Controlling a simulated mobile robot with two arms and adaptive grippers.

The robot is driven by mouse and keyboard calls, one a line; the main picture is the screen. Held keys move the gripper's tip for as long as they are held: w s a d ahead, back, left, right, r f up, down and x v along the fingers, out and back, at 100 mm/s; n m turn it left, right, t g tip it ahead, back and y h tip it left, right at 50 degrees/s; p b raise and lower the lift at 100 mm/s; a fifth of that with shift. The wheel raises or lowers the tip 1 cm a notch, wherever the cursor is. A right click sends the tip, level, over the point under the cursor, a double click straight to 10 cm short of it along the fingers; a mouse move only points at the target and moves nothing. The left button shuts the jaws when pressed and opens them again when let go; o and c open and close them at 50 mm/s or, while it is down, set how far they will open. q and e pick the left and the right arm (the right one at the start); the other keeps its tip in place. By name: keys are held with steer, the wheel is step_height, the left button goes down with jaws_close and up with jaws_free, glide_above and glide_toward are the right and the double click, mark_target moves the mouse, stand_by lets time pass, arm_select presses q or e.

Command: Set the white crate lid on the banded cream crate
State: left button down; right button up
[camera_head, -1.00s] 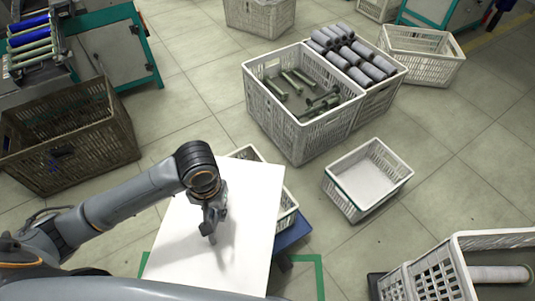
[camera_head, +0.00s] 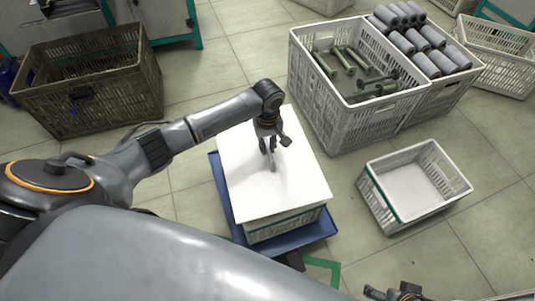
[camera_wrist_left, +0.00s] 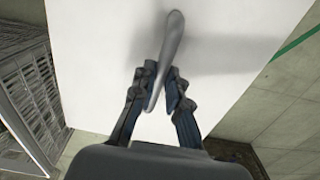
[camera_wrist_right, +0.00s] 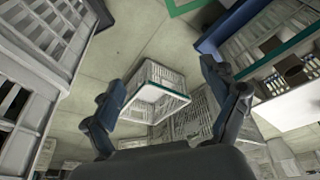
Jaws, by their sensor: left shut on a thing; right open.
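The white crate lid (camera_head: 262,188) lies flat over a pale crate (camera_head: 268,230) that stands on a blue base. A green strip shows on that crate's side just under the lid. The lid's near edge sits close above the crate wall; I cannot tell whether they touch all round. My left gripper (camera_head: 268,150) is shut on the lid's upright grey handle (camera_wrist_left: 172,55), which shows between its fingers in the left wrist view (camera_wrist_left: 160,85). My right gripper (camera_head: 393,293) is open and empty at the bottom edge, away from the lid; its spread fingers show in the right wrist view (camera_wrist_right: 165,95).
An open, empty white crate with a green band (camera_head: 393,212) stands on the floor to the right. Behind it are a crate of green spindles (camera_head: 335,115) and one of grey rolls (camera_head: 418,105). A brown crate (camera_head: 105,110) stands at left. The blue base (camera_head: 229,215) surrounds the lidded crate.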

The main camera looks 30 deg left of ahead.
arm_select(q)
steer(key=shift+w+a+f+n+b, duration=0.2)
steer(key=shift+w+f+b, duration=0.15)
steer(key=shift+f, duration=0.25)
steer(key=shift+w+a+f+n+b, duration=0.2)
steer(key=shift+w+f, duration=0.2)
steer(key=shift+f, duration=0.15)
step_height(320, 180, down, 2)
steer(key=shift+b, duration=1.25)
steer(key=shift+r, duration=0.1)
arm_select(e)
steer(key=w+r+t, duration=0.1)
steer(key=w+a+r+t, duration=0.1)
steer(key=r, duration=0.1)
steer(key=shift+w+r, duration=0.1)
steer(key=shift+w, duration=0.25)
arm_select(q)
steer(key=shift+r, duration=0.1)
arm_select(e)
steer(key=shift+d, duration=0.1)
